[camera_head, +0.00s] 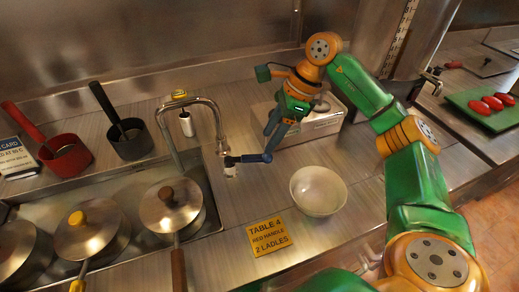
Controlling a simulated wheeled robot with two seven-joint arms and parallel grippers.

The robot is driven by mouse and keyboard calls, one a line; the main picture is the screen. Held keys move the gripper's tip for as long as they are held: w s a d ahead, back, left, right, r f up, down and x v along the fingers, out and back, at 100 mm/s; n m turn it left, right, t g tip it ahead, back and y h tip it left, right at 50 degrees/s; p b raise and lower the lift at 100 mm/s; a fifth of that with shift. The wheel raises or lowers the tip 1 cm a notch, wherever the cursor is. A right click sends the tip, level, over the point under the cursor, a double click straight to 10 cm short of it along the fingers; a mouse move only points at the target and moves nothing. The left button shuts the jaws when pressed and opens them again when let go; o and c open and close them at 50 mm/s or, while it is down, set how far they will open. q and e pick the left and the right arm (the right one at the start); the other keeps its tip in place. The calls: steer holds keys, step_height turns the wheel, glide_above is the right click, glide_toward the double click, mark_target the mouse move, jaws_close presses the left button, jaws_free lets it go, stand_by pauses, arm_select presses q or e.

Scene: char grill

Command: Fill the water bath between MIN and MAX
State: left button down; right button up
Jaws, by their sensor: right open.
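A sunken metal basin (213,203) at the left holds several lidded pots; I cannot make out MIN and MAX marks or a water level in it. A dark blue lever (250,158) sticks out to the right from the tap's base. My right gripper (274,132) points down just above the lever's right end. It is open, with nothing seen between its fingers; I cannot tell whether it touches the lever. My left gripper is out of view.
A pale bowl (318,191) and a yellow table card (269,237) stand on the counter front. A low metal box (318,127) sits behind my gripper. Red (66,156) and black (130,140) ladles stand at the back left. A green board (484,108) is far right.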

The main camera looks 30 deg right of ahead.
mark_target(257, 156)
steer(key=p+x, duration=0.1)
steer(key=x, duration=0.4)
steer(key=shift+w+a+f, duration=0.15)
steer(key=shift+f, duration=0.15)
jaws_close()
stand_by(1.0)
